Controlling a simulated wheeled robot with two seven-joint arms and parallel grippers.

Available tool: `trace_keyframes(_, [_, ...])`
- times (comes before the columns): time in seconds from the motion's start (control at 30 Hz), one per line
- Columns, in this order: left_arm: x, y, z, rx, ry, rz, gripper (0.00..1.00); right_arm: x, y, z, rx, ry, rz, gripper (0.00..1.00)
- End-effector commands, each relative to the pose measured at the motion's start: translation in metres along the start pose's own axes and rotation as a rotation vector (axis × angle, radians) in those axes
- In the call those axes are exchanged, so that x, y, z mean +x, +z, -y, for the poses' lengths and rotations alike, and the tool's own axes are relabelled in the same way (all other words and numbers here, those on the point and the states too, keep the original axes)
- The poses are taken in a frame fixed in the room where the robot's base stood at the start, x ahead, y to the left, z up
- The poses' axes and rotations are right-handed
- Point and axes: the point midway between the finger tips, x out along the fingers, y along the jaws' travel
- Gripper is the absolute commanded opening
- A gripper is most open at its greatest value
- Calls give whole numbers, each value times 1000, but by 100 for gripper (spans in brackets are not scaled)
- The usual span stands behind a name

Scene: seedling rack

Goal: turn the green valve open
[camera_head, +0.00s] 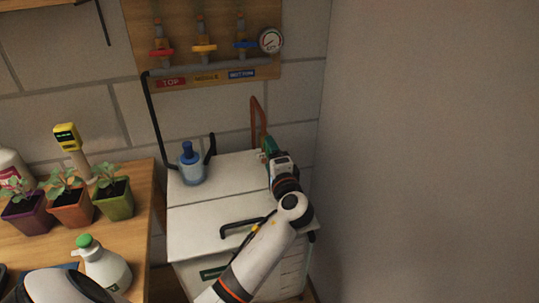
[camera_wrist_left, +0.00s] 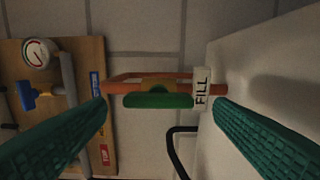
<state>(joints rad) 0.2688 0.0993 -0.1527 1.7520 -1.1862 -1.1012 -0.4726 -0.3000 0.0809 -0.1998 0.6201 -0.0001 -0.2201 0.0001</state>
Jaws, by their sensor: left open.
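The green valve handle (camera_wrist_left: 158,100) shows in the left wrist view, lying along a copper-orange pipe (camera_wrist_left: 150,80) beside a white tag reading FILL (camera_wrist_left: 201,90). My left gripper (camera_wrist_left: 160,104) is open, with one teal finger on each side of the handle; I cannot tell if either touches it. In the head view my left gripper (camera_head: 268,148) is at the back right of the white cabinet, below the copper pipe (camera_head: 257,118), and the gripper and wrist hide most of the valve there. My right gripper is not in view.
A wall board (camera_head: 215,78) above holds red, yellow and blue valves and a gauge (camera_head: 270,40). A blue-capped bottle (camera_head: 192,165) stands on the white cabinet (camera_head: 220,205), which has black handles. Potted seedlings (camera_head: 70,208) and a spray bottle (camera_head: 103,268) stand left. A bare wall closes the right.

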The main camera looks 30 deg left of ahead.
Motion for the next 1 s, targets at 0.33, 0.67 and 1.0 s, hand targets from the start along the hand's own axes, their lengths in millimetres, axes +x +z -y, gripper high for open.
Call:
trace_keyframes(0.33, [-74,0,2,-3,-3,2,76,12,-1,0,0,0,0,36])
trace_keyframes(0.67, [-105,0,1,-2,-2,0,76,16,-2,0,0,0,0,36])
trace_keyframes(1.0, [-105,0,0,-1,-1,0,76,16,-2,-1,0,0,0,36])
